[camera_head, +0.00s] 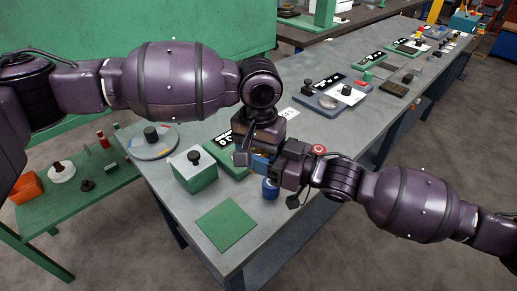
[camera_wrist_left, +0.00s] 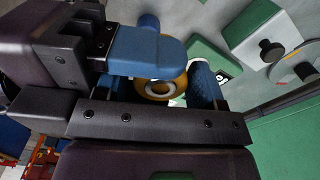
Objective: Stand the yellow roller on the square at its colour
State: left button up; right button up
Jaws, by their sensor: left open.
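The yellow roller (camera_wrist_left: 178,88) shows in the left wrist view as an orange-yellow ring with a white inner ring, between blue finger pads. My left gripper (camera_head: 246,152) is open above the grey table, close around the roller. My right gripper (camera_head: 278,170) meets it from the right; the two overlap, and I cannot tell whether it grips the roller. In the head view the grippers mostly hide the roller. A round grey disc (camera_head: 166,151) with coloured marks on its rim and a black knob stands at the table's left. I cannot make out a yellow square.
A blue roller (camera_head: 270,189) stands below the grippers, and a red-topped one (camera_head: 319,150) behind them. A green box with a grey lid (camera_head: 199,178) and a flat green mat (camera_head: 226,226) lie left and in front. A green side bench (camera_head: 84,207) holds small parts.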

pick_arm(q)
jog(key=shift+c, duration=0.4)
jog(key=c, duration=0.7)
jog(key=shift+c, duration=0.4)
pick_arm(e)
jog(key=o, duration=1.2)
